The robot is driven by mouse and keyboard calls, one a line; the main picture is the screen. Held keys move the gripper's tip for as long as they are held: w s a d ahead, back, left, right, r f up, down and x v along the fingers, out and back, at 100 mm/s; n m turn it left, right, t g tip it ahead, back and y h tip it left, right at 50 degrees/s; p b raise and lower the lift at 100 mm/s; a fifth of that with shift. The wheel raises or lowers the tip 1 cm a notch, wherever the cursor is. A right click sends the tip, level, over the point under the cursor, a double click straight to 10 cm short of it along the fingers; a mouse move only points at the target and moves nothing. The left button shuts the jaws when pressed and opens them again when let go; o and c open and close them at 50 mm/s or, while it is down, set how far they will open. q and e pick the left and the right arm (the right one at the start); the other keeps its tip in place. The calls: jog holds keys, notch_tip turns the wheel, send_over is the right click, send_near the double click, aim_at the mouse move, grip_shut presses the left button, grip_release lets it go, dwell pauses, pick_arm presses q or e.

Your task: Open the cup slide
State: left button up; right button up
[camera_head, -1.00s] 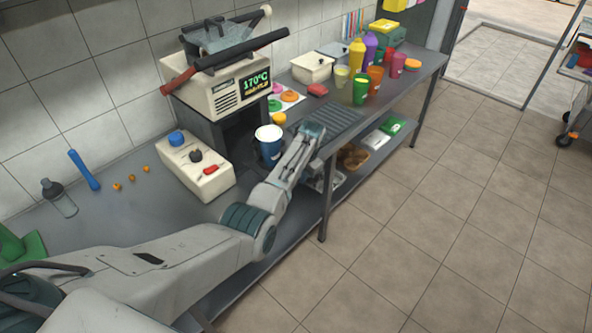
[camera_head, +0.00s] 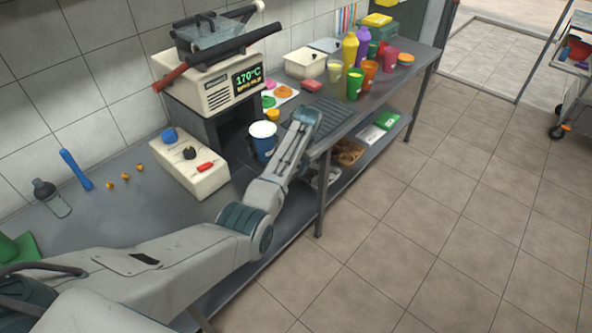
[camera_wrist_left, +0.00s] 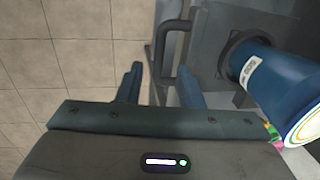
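My left gripper (camera_head: 306,118) reaches over the front of the counter, just right of a blue cup (camera_head: 263,143) with a white top. In the left wrist view, the two fingers of my left gripper (camera_wrist_left: 160,85) are apart with nothing between them. A dark loop handle (camera_wrist_left: 165,62) on a grey panel lies beyond the fingertips, apart from them; it looks like the cup slide's handle. The blue cup (camera_wrist_left: 280,85) sits in a dark round holder at the right of that view. The handle is hidden in the head view. My right gripper is not in view.
A cream machine (camera_head: 220,85) with a lit display stands behind the cup. A cream control box (camera_head: 190,172) is to its left. Colourful cups and bottles (camera_head: 365,75) stand farther right. A lower shelf (camera_head: 345,175) holds trays. The tiled floor in front is clear.

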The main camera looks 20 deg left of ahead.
pick_arm(q)
notch_tip(320, 180, up, 7)
jog(key=d+b, duration=0.1)
jog(key=shift+s+d+r, duration=0.15)
jog(key=shift+s+r, duration=0.05)
jog(key=shift+s, duration=0.05)
